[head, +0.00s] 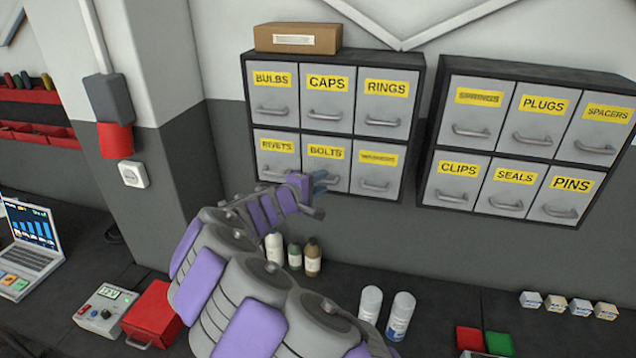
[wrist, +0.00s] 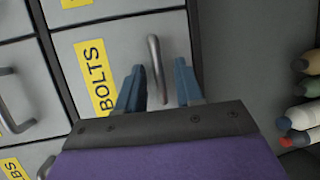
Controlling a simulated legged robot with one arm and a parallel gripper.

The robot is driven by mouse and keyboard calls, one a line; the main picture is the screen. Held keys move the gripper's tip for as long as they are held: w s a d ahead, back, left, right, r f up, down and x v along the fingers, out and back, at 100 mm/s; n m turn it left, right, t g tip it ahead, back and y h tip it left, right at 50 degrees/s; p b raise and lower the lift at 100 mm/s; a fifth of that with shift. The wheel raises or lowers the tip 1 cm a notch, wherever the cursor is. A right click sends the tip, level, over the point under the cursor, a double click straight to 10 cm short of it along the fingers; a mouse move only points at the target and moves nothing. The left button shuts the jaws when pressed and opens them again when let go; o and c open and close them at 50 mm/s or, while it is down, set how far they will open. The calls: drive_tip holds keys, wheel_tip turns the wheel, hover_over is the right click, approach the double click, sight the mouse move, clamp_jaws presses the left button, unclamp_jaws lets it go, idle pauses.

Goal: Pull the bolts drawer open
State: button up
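The bolts drawer (head: 325,153) is in the bottom middle of the left wall cabinet, with a yellow BOLTS label. Its front looks flush with its neighbours. In the wrist view the drawer front (wrist: 125,45) appears turned sideways, with the label (wrist: 95,77) left of the metal bar handle (wrist: 156,65). My gripper (head: 318,184) is at this drawer, and my arm hides its lower part in the head view. In the wrist view my gripper (wrist: 159,72) is open, with one blue finger on each side of the handle. I cannot tell whether either finger touches it.
The rivets drawer (head: 277,146) and a washers-like labelled drawer (head: 378,158) flank it. A second cabinet (head: 526,140) hangs to the right. Bottles (head: 313,257) stand on the bench below, with two white cans (head: 401,316) nearer. A red box (head: 152,316) lies left of my arm.

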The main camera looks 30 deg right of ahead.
drive_tip(key=shift+d, duration=0.2)
drive_tip(key=shift+c, duration=0.9)
drive_tip(key=shift+a, duration=0.1)
clamp_jaws()
drive_tip(key=shift+s, duration=0.1)
drive_tip(key=shift+f, duration=0.1)
